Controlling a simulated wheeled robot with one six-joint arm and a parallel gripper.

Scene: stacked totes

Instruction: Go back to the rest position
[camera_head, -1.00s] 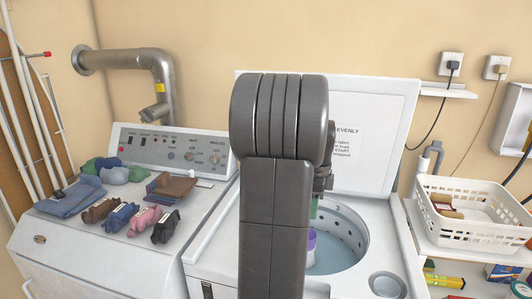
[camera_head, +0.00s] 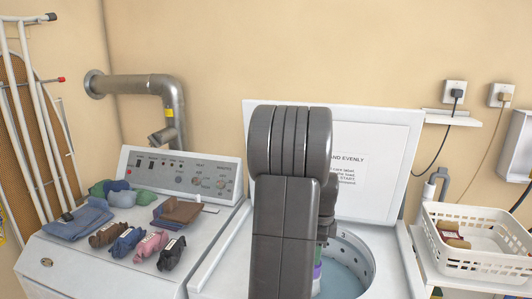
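My arm stands upright in the middle of the head view, in front of the open top-loading washer (camera_head: 228,262). Dark wrist parts of my gripper (camera_head: 325,228) show at the arm's right edge. The fingers are hidden behind the arm, so I cannot tell whether they are open or shut. A narrow strip of a green and purple item (camera_head: 317,272) shows just below the wrist, over the washer's opening. I cannot tell whether it is held. The washer's raised lid (camera_head: 385,165) stands behind my arm.
A dryer (camera_head: 95,272) on the left carries folded cloths (camera_head: 78,220) and several rolled socks (camera_head: 150,245). A metal duct (camera_head: 135,84) runs behind it. A white basket (camera_head: 470,262) with small items stands on the right shelf. Drying racks (camera_head: 35,110) lean at the far left.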

